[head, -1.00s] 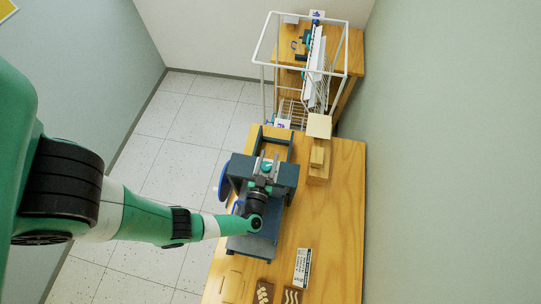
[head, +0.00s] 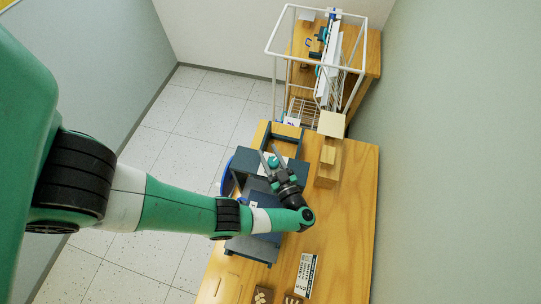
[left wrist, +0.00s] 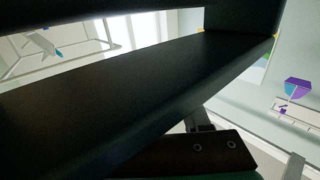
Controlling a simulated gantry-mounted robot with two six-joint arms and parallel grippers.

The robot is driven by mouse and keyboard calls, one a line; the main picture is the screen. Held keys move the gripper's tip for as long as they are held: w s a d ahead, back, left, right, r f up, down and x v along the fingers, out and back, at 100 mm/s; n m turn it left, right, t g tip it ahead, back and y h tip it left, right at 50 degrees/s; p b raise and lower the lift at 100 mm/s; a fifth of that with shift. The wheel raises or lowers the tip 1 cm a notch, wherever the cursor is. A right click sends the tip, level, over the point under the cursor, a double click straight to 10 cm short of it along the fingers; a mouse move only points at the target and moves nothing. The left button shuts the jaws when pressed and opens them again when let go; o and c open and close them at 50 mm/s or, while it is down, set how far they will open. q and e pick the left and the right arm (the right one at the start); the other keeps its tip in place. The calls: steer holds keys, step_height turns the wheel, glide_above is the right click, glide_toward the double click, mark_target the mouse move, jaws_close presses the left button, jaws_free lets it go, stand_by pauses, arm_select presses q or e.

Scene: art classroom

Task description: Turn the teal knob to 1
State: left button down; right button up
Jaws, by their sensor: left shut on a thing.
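The teal knob (head: 273,162) sits on top of a dark blue-grey press (head: 245,162) on the wooden table. My left gripper (head: 273,157) is over the press, with its two fingers on either side of the knob and shut on it. The gripper is tilted in the picture, its wrist lying to the lower right of the knob. Any scale or number marks around the knob are too small or hidden to read. The left wrist view is mostly filled by a dark bar close to the camera, and the knob cannot be made out there. My right gripper is not in view.
A blue wheel (head: 227,178) is at the press's left side. Wooden blocks (head: 328,165) stand right of it. A white printed card (head: 307,273) lies nearer on the table (head: 345,220). A white wire rack (head: 367,45) stands at the back. The table's right side is clear.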

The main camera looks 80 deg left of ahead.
arm_select(q)
steer(key=shift+g, duration=0.3)
steer(key=shift+c, duration=1.8)
jaws_free()
